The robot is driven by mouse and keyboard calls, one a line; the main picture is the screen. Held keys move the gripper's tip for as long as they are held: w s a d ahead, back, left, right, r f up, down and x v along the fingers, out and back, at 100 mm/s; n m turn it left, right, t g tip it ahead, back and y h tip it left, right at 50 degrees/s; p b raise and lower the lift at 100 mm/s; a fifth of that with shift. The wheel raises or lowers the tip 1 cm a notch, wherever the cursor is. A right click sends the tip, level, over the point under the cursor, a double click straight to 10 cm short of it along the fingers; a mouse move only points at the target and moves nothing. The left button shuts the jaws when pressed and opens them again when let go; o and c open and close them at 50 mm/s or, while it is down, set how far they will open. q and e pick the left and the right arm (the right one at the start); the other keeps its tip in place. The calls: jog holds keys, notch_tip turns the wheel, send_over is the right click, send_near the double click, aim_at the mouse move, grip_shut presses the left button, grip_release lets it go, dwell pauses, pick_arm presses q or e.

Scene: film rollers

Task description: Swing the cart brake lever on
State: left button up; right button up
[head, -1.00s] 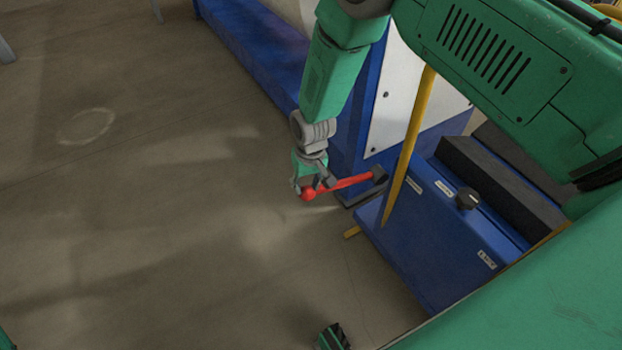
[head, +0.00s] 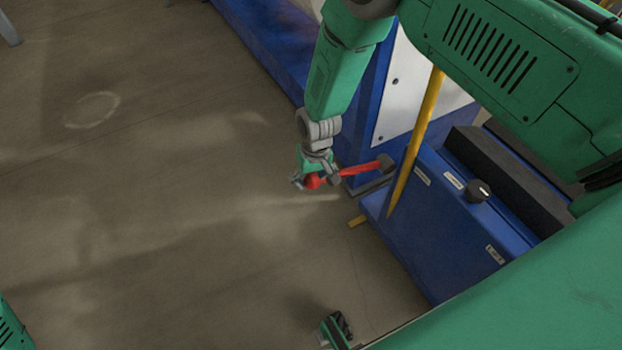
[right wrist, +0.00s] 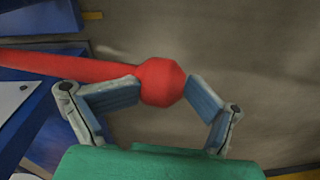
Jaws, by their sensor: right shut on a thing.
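The brake lever is a red bar with a round red knob at its free end. In the head view the lever (head: 360,171) reaches left from a dark pivot by the blue cart frame (head: 365,130). My right gripper (head: 314,182) is shut on the knob. In the right wrist view the knob (right wrist: 162,82) sits between the two fingers of my right gripper (right wrist: 165,88), and the red bar runs off to the left. The fingers partly hide the knob in the head view.
A blue box (head: 440,220) with a black dial (head: 479,190) stands right of the lever. A yellow post (head: 417,135) rises between them. A white panel (head: 405,90) is on the frame behind. The floor (head: 150,200) to the left is open.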

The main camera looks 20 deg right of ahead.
jog(key=shift+s+a+r, duration=0.1)
jog(key=shift+s+a, duration=0.05)
jog(key=shift+a, duration=0.15)
jog(key=r, duration=0.7)
jog(key=d+r, duration=0.1)
jog(key=r, duration=0.2)
jog(key=shift+r, duration=0.4)
jog(key=shift+d+r, duration=0.2)
jog(key=shift+r, duration=0.3)
jog(key=s+d+f, duration=0.1)
jog(key=s+f, duration=0.2)
jog(key=s, duration=0.6)
jog(key=s+d+f+n, duration=0.1)
jog(key=s+d+f, duration=0.1)
jog(key=s, duration=0.8)
jog(key=s+d+f+n, duration=0.1)
jog(key=s+d+f, duration=0.1)
jog(key=s, duration=0.8)
jog(key=shift+s+d+f+h, duration=0.2)
jog(key=shift+f+h, duration=0.2)
jog(key=shift+f, duration=0.5)
